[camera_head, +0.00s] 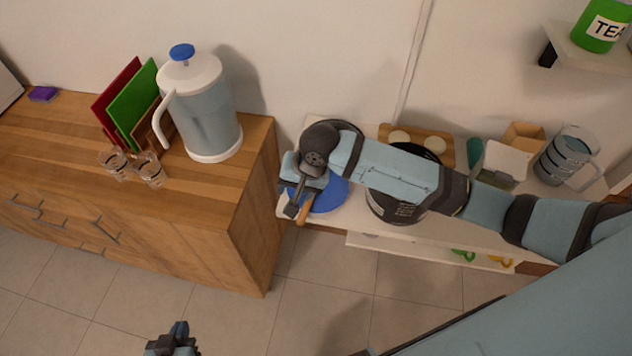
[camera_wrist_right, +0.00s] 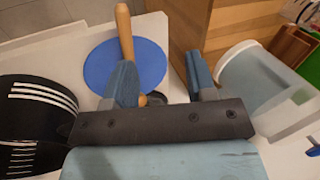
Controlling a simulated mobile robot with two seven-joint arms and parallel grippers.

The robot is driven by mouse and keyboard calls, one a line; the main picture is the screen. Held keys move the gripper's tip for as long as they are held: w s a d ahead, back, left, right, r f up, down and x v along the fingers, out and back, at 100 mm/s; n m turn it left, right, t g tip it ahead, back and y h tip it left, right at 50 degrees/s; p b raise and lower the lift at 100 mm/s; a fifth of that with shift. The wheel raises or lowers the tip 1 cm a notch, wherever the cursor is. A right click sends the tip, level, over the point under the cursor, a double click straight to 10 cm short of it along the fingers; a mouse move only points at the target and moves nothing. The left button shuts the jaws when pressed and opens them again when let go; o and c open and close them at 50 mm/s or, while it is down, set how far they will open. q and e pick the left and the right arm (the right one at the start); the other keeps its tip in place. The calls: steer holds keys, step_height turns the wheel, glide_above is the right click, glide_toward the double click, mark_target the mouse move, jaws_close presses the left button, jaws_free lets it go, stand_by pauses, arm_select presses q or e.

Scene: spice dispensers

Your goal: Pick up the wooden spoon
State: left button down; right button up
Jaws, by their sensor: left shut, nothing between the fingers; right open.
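The wooden spoon (camera_head: 303,213) lies across a round blue plate (camera_head: 330,196) on the white counter, its handle sticking out past the plate's front edge. In the right wrist view the spoon handle (camera_wrist_right: 125,35) runs down behind the left finger, which hides part of it. My right gripper (camera_head: 296,203) is above the plate, open and empty; in its wrist view (camera_wrist_right: 163,75) the spoon is by the left finger, not clearly between the two. Whether they touch I cannot tell. My left gripper (camera_head: 176,338) is shut and empty, low over the floor at the bottom edge.
A wooden cabinet (camera_head: 252,215) stands left of the counter, bearing a white-lidded pitcher (camera_head: 204,115), small glasses (camera_head: 150,170) and red and green boards (camera_head: 133,106). A dark pot (camera_head: 395,208) stands right of the plate, partly under my right arm. A clear jug (camera_head: 565,155) is further right.

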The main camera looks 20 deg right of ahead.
mark_target(303, 213)
steer(key=w+d+r+m+g+h, duration=0.1)
steer(key=w+d+r+m+h, duration=0.15)
steer(key=d, duration=0.25)
steer(key=f, duration=0.8)
steer(key=a+f+p, duration=0.1)
steer(key=f, duration=0.3)
steer(key=shift+f, duration=0.3)
jaws_close()
